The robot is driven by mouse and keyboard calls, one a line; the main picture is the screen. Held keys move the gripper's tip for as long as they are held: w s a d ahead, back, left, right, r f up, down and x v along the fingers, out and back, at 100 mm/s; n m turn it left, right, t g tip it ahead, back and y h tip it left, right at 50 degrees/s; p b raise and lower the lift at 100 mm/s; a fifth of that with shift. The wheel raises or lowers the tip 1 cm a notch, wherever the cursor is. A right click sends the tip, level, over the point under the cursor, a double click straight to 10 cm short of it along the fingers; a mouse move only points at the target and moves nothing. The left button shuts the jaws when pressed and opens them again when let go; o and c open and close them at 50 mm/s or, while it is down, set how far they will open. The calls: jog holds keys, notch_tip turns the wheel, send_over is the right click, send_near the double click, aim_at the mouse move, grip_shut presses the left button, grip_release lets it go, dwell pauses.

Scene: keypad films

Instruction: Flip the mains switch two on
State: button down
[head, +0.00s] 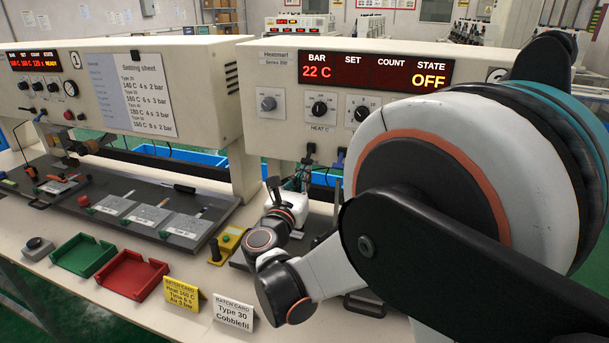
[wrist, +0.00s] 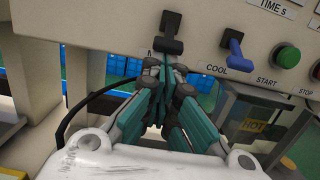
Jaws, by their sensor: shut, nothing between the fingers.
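The mains switch two appears to be the black lever (wrist: 172,22) on the front of the right-hand press; it also shows in the head view (head: 310,149). Its label is mostly hidden in the wrist view. The right press's display (head: 376,72) reads 22 C and OFF. My gripper (wrist: 165,66) is shut and empty, its fingertips just below the lever's base in the wrist view. I cannot tell whether they touch it. In the head view my gripper (head: 287,186) is small and partly hidden by my wrist, below the press front.
A blue lever (wrist: 231,45) marked COOL and a green start button (wrist: 287,56) sit right of the black lever. A black cable (wrist: 75,115) hangs to the left. Batch cards (head: 234,312), a red tray (head: 132,275) and a green tray (head: 83,256) lie on the bench.

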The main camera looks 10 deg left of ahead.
aim_at(306, 162)
jog(key=shift+s+r+g+p, duration=0.15)
jog(key=shift+r+g+p, duration=0.2)
jog(key=shift+p, duration=0.2)
jog(key=r+g+p, duration=0.1)
jog(key=g+p, duration=0.1)
jog(key=p, duration=0.1)
jog(key=s+r+g+p, duration=0.1)
jog(key=r+g+p, duration=0.1)
jog(key=p, duration=0.2)
jog(key=r+g+y+p, duration=0.1)
jog(key=g+p, duration=0.2)
jog(key=shift+s+a+r+p, duration=0.1)
jog(key=shift+s+r+p, duration=0.25)
jog(key=shift+s, duration=0.05)
jog(key=shift+r+g+p, duration=0.55)
jog(key=shift+g+p, duration=0.45)
jog(key=shift+g, duration=0.05)
jog(key=shift+a+f, duration=0.1)
jog(key=shift+f, duration=0.15)
jog(key=shift+r, duration=0.1)
jog(key=shift+r+p, duration=0.3)
jog(key=shift+r, duration=0.4)
